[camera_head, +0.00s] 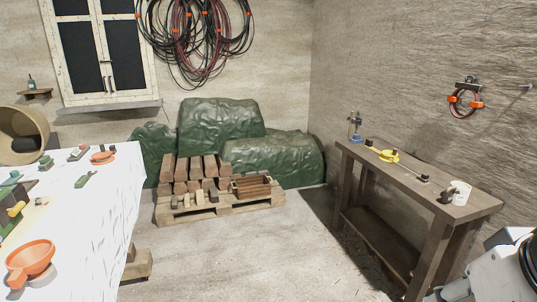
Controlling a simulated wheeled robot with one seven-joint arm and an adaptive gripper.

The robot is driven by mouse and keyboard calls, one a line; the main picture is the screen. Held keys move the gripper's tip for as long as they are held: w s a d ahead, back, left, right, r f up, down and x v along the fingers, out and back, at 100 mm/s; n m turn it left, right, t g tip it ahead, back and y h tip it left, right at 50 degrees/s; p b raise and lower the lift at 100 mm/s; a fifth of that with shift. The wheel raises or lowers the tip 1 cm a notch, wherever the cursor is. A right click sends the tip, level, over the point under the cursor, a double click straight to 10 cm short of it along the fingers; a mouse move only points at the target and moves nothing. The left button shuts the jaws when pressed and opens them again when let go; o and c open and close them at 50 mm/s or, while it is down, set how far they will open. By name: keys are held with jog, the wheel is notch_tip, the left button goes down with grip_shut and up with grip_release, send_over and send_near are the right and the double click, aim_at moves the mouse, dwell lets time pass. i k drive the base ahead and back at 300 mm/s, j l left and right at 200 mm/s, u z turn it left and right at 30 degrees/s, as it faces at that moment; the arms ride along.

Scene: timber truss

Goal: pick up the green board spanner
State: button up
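A small green tool (86,180) lies on the white-covered table at the left; its shape looks like the green board spanner, but it is too small to be sure. Only white and black parts of my arm show at the lower right corner, far from the table. My gripper's fingers do not show.
The white-covered table (110,215) also holds orange funnel-like pieces (30,259) and a tipped brown basket (20,135). A wooden workbench (478,208) stands at the right. A pallet (225,209) with timber blocks stands at the back. The floor between is clear.

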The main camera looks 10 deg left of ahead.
aim_at(84, 179)
jog(key=i+u, duration=0.15)
jog(key=i, duration=0.35)
jog(key=i+l+u, duration=0.15)
jog(key=i, duration=0.3)
jog(key=i+l+u, duration=0.2)
jog(key=i, duration=0.3)
jog(key=i+l+u, duration=0.15)
jog(key=i, duration=0.3)
jog(key=i+j+u, duration=0.2)
jog(key=i+u, duration=0.95)
jog(key=u, duration=0.15)
jog(key=i+l+u, duration=0.2)
jog(key=i+u, duration=0.45)
jog(key=i, duration=0.3)
